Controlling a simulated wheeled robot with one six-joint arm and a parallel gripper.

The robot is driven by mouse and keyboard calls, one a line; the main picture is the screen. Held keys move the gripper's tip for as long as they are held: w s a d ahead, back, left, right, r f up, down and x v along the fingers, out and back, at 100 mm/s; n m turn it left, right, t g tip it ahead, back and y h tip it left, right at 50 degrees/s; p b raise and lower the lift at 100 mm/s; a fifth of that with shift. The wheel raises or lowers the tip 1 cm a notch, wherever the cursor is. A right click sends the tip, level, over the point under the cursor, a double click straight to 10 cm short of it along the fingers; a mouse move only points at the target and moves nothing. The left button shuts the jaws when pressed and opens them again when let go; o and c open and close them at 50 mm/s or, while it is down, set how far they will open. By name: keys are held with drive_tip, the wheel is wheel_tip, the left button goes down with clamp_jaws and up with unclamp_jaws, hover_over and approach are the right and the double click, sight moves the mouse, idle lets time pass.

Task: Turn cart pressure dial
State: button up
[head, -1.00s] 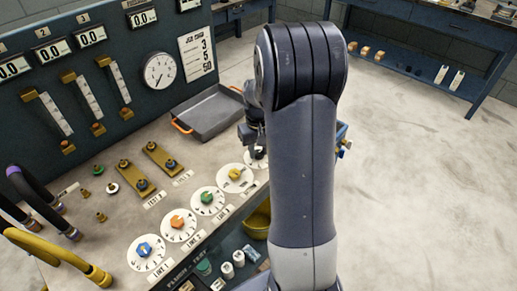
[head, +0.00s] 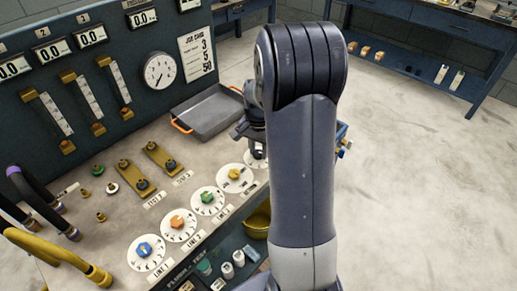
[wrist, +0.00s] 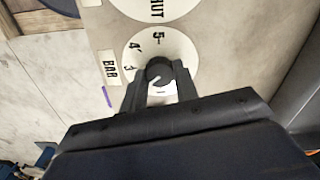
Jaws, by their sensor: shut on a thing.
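The pressure dial shows in the wrist view as a round white plate (wrist: 184,47) marked 3, 4 and 5, with a dark round knob (wrist: 159,68) at its middle. A BAR label (wrist: 110,69) lies beside it. My gripper (wrist: 159,82) is shut on the knob, one finger on each side. The lower part of the plate is hidden behind the fingers.
Coloured knobs on white dials, such as the yellow one (head: 234,174), run along the bench's front edge. A grey tray (head: 212,112) with orange handles lies behind. A gauge panel (head: 100,75) stands at the back. Open floor (head: 430,190) lies to the right.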

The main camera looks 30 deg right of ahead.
sight(259, 152)
drive_tip(key=m, duration=0.7)
idle(0.6)
drive_tip(key=o, duration=1)
drive_tip(key=shift+r, duration=0.1)
wheel_tip(259, 152, up, 11)
drive_tip(key=shift+f, duration=0.2)
